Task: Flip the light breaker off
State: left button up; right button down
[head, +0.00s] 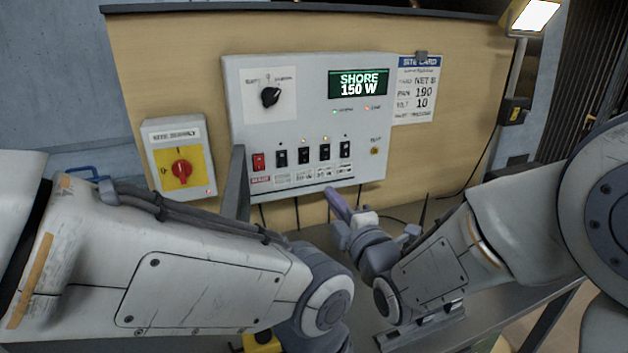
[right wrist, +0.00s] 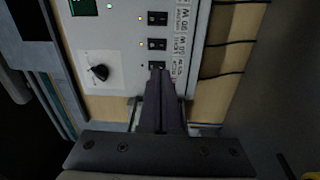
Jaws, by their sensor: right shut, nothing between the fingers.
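The light grey breaker panel (head: 300,120) hangs on the wooden wall. Its lower row has one red switch (head: 258,161) at the left and several black switches (head: 303,154) to the right. The labels are too small to read, so I cannot tell which one is the light breaker. My right gripper (head: 335,204) is shut and empty in front of the panel's lower edge. In the right wrist view its purple fingers (right wrist: 161,105) point at a black switch (right wrist: 157,67) and overlap its edge; I cannot tell whether they touch. My left gripper is not in view.
A display (head: 359,84) reads SHORE 150 W, with a black knob (head: 270,97) to its left. A site supply box (head: 181,157) with a red rotary switch is left of the panel. A site card (head: 416,90) hangs right.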

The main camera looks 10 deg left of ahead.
aim_at(304, 153)
jog(key=shift+w+r+n+t, duration=0.1)
jog(key=shift+r+n+t, duration=0.2)
jog(key=shift+n, duration=0.1)
jog(key=p+x, duration=0.3)
jog(key=x, duration=1.1)
jog(key=shift+r, duration=0.1)
jog(key=shift+a, duration=0.1)
